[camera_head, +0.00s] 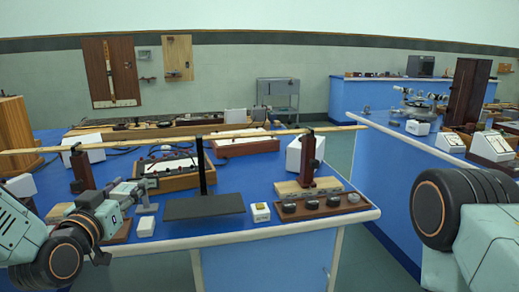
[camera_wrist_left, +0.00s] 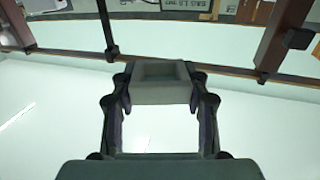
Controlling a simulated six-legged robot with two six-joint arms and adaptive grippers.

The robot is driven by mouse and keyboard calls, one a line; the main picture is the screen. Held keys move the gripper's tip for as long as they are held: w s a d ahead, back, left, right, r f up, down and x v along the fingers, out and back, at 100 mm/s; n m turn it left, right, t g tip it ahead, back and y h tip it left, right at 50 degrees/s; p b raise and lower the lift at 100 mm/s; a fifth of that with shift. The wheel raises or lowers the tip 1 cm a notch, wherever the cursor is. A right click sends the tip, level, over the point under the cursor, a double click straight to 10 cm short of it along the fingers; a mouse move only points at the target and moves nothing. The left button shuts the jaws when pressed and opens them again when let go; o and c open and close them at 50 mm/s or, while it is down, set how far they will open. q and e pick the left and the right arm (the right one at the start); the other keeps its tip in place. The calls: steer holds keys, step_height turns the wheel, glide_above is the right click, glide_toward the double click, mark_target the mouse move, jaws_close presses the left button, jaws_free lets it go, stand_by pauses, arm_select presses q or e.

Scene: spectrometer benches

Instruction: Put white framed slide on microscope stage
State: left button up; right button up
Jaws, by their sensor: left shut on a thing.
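My left gripper (camera_head: 138,192) reaches in from the left, above the near blue bench. In the left wrist view my left gripper (camera_wrist_left: 160,98) is shut on a grey framed piece (camera_wrist_left: 160,86) with a darker recess, held across its fingertips. I cannot tell whether this is the white framed slide. A small white square piece with a yellowish centre (camera_head: 260,212) lies on the bench right of the black stand. A microscope-like instrument (camera_head: 420,98) stands on the right bench, too small to make out its stage. My right gripper is out of view.
A long wooden rail (camera_head: 250,134) spans the near bench (camera_head: 240,185) on upright posts. A black stand (camera_head: 204,205), a dark tray with round pieces (camera_head: 322,206) and a white block (camera_head: 146,226) are near the front edge. A floor gap separates the benches.

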arm_select(q)
steer(key=s+d+f+m+g+h, duration=0.1)
steer(key=s+d+f+m+h, duration=0.1)
steer(key=s+d+f+h, duration=0.2)
steer(key=s+d+f+m+g+h+p, duration=0.1)
steer(key=s+d+f+m+h, duration=0.2)
steer(key=s+d+f, duration=0.3)
steer(key=s+f, duration=0.4)
steer(key=s, duration=0.1)
steer(key=shift+s+d+h, duration=0.4)
steer(key=w+a+r+n+t+y, duration=0.25)
steer(key=w+a+r+y, duration=0.3)
steer(key=w+r, duration=0.6)
steer(key=w+a+r+n+g+y+b, duration=0.1)
steer(key=w+a+n+y, duration=0.5)
steer(key=a, duration=0.7)
steer(key=shift+w+y, duration=0.65)
steer(key=shift+y, duration=0.2)
